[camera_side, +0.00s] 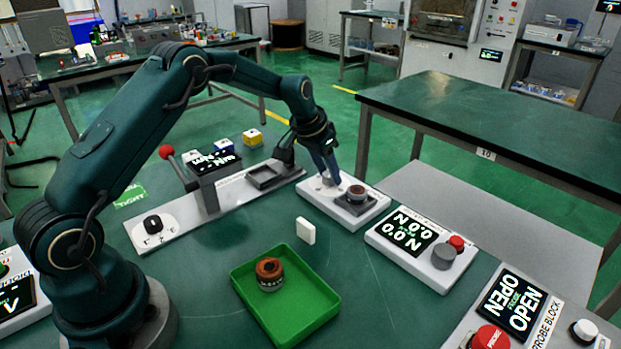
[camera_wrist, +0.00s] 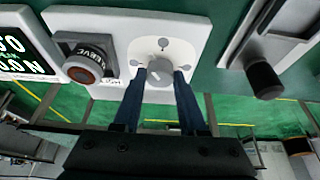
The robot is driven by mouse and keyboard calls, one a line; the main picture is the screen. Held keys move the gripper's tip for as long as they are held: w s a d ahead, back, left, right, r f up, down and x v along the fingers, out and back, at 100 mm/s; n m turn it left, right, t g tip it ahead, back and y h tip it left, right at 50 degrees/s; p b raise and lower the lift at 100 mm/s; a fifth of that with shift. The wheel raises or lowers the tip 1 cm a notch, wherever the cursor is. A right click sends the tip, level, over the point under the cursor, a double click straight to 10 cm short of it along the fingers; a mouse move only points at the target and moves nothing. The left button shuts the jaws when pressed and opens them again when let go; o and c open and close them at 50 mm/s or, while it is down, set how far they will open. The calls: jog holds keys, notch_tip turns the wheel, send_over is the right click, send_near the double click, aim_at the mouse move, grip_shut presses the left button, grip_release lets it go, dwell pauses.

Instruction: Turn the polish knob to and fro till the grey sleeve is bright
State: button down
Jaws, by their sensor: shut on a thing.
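My gripper (camera_side: 328,172) points down at the small white station behind the table's middle. Its two blue fingers (camera_wrist: 158,84) are shut on the round pale grey knob (camera_wrist: 159,72), one finger on each side; in the side view they mostly hide the knob. Small grey marks lie around the knob on the white plate. The grey sleeve (camera_side: 357,193) sits upright in a dark square seat on the same station, right of the knob. In the wrist view the sleeve (camera_wrist: 86,66) is left of the knob; it looks dull, with a reddish-brown core.
A green tray (camera_side: 312,322) holds a copper-topped ring part (camera_side: 269,272). A white block (camera_side: 305,230) stands behind it. A panel with a display (camera_side: 408,231), grey knob and red button is right of the station. A red-ended lever (camera_side: 167,152) rises at left.

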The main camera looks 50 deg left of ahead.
jog(key=m+h, duration=0.1)
jog(key=m, duration=0.4)
jog(key=shift+a+g+h, duration=0.2)
jog(key=shift+g+h, duration=0.1)
jog(key=shift+h, duration=0.1)
dwell(0.4)
jog(key=shift+c, duration=2.2)
grip_release()
jog(key=shift+v, duration=2.55)
